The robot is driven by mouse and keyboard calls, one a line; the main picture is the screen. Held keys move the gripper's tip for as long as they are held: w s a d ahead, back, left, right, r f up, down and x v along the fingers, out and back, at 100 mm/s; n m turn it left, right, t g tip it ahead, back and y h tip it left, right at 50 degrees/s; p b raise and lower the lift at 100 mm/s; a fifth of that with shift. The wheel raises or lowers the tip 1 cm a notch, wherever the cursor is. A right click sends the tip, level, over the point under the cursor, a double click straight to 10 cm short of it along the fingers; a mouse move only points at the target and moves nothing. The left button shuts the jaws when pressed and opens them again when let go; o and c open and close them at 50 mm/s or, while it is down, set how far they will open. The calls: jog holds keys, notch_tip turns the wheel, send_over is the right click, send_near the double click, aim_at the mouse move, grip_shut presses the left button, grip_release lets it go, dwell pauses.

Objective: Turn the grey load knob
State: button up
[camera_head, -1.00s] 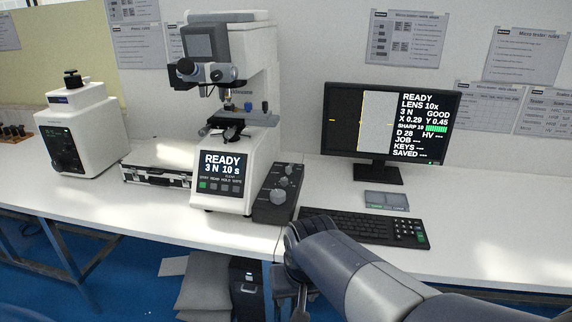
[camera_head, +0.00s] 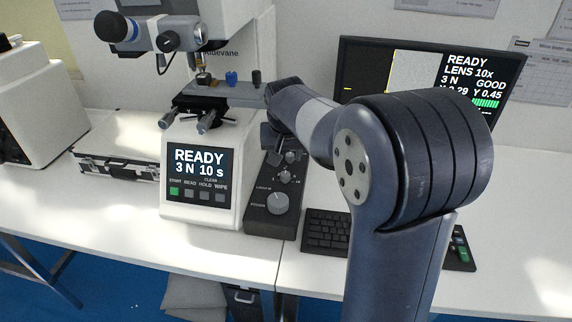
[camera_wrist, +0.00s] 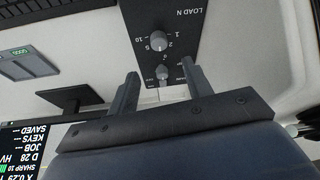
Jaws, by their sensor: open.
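The grey load knob (camera_wrist: 158,40) sits on the dark sloped control box (camera_wrist: 185,12) in the wrist view, ringed by a number scale beside the label LOAD N. In the head view it looks like the small knob (camera_head: 285,177) behind a larger front knob. My gripper (camera_wrist: 160,90) is open and empty. In the head view, my gripper (camera_head: 270,138) is over the rear of the box, partly hidden by my arm.
The white hardness tester (camera_head: 200,165) stands close to the left of the box, its screen showing READY, 3 N, 10 s. The large front knob (camera_head: 278,203) is nearer the table edge. The keyboard (camera_head: 326,231) and monitor (camera_head: 400,50) are to the right.

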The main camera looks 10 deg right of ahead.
aim_at(285, 173)
jog(key=x, duration=1)
jog(key=shift+s+f, duration=0.1)
jog(key=shift+s, duration=0.05)
jog(key=shift+c, duration=0.3)
jog(key=c, duration=0.9)
